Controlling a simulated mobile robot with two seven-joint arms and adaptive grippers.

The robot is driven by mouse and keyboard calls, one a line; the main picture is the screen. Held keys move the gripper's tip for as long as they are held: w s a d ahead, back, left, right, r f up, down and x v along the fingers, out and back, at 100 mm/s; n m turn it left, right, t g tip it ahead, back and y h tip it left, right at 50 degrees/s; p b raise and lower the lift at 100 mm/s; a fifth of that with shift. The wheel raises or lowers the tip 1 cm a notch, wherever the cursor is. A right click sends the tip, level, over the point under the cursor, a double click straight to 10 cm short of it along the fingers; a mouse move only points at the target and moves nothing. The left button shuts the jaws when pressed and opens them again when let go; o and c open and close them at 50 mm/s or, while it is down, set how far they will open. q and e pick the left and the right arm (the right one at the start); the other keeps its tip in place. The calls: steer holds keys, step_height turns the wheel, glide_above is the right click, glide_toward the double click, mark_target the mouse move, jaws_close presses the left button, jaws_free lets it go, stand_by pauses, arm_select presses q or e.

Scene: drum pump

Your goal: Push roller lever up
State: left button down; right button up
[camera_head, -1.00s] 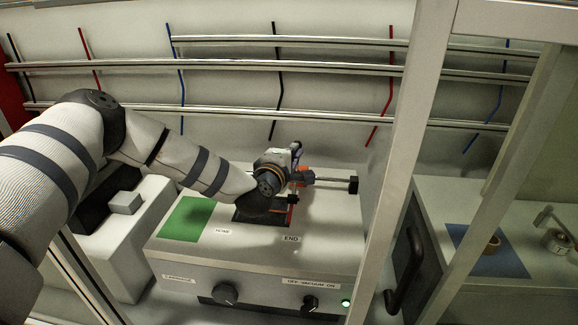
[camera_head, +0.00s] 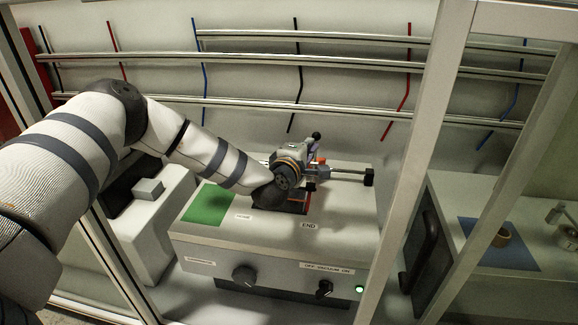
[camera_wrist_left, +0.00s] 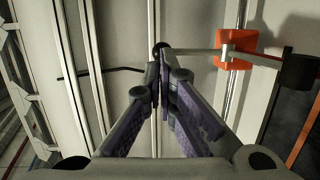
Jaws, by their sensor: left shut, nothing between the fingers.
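The roller lever shows in the left wrist view as a thin metal rod (camera_wrist_left: 195,51) with a black ball knob at its left end. The rod runs to an orange block (camera_wrist_left: 235,49). My left gripper (camera_wrist_left: 161,62) is shut and empty, its dark purple fingertips just beside the knob; I cannot tell whether they touch. In the head view the black knob (camera_head: 316,135) stands above the left gripper (camera_head: 312,149), which is over the back of the machine's top. My left wrist hides much of the roller mechanism. My right gripper is not in view.
The grey machine box (camera_head: 345,218) has a green pad (camera_head: 208,204), an END label (camera_head: 309,225) and front knobs. A rod with a black end (camera_head: 368,178) sticks out right of the mechanism. A pale frame post (camera_head: 412,160) stands to the right. Metal rails (camera_head: 380,60) run along the back wall.

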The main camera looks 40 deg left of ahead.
arm_select(q)
steer(key=p+v, duration=0.1)
steer(key=v, duration=0.9)
steer(key=shift+r, duration=0.4)
